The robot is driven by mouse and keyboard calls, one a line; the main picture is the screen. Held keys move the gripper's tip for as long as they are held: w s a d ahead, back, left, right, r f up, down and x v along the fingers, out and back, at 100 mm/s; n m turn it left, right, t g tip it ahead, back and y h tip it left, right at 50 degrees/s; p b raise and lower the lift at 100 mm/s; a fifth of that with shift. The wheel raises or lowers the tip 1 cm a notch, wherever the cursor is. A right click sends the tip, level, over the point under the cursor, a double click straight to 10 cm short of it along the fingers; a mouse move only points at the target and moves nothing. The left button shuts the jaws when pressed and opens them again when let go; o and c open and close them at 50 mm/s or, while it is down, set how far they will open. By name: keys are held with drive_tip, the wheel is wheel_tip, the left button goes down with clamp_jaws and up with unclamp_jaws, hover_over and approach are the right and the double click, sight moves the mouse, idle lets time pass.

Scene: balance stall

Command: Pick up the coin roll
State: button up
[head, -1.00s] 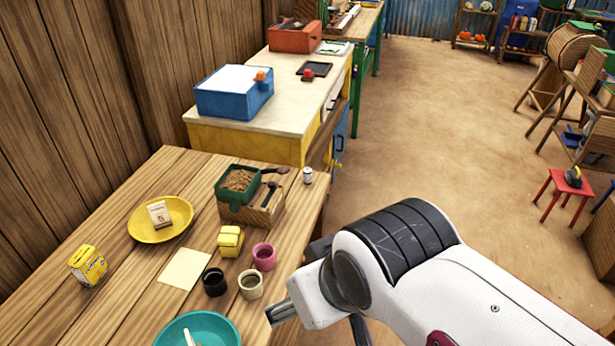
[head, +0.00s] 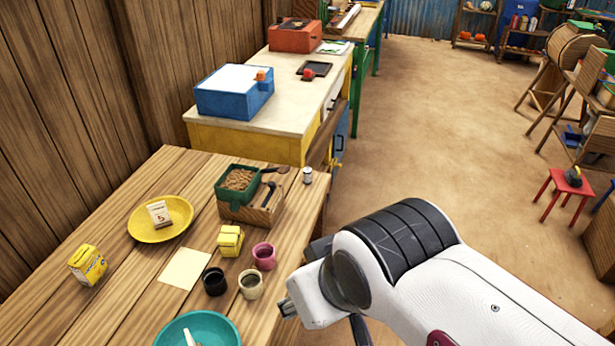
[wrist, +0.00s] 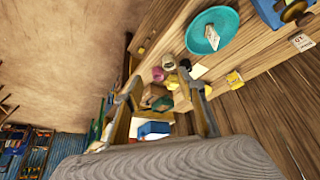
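A small pale cylinder (head: 307,176) stands upright near the right edge of the wooden table (head: 130,225); it may be the coin roll, but I cannot tell for sure. A white object (head: 192,339) lies in the teal bowl (head: 229,325) and is cut off by the head view's lower edge. My gripper (head: 287,308) is beside the table's right edge, right of the bowl and in front of the cups. In the wrist view its two fingers (wrist: 165,88) are spread apart with nothing held between them.
Black (head: 214,282), cream (head: 250,285) and pink (head: 264,256) cups stand near a yellow block (head: 230,240). Behind are a green box of brown grains (head: 238,182) and a yellow plate (head: 147,229) with a card. A yellow box (head: 88,265) stands left.

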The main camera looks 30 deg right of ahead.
drive_tip(key=shift+w, duration=0.1)
drive_tip(key=w+d+r+t+h, duration=0.15)
drive_tip(key=w+d, duration=0.25)
drive_tip(key=w, duration=0.7)
drive_tip(key=w+d+r+t+h, duration=0.15)
drive_tip(key=w+d, duration=0.25)
drive_tip(key=w, duration=0.6)
drive_tip(key=t+y, duration=0.2)
drive_tip(key=t, duration=0.6)
hover_over(307, 176)
drive_tip(key=s, duration=0.5)
wheel_tip(307, 176, down, 23)
drive_tip(key=shift+t+y, duration=0.3)
drive_tip(key=shift+t, duration=0.3)
drive_tip(key=f, duration=0.4)
drive_tip(key=s+d+f, duration=0.1)
drive_tip(key=f, duration=0.1)
drive_tip(key=shift+s, duration=0.1)
drive_tip(key=shift+s+d+f, duration=0.1)
drive_tip(key=shift+s+f, duration=0.1)
drive_tip(key=shift+f, duration=0.2)
drive_tip(key=shift+w, duration=0.15)
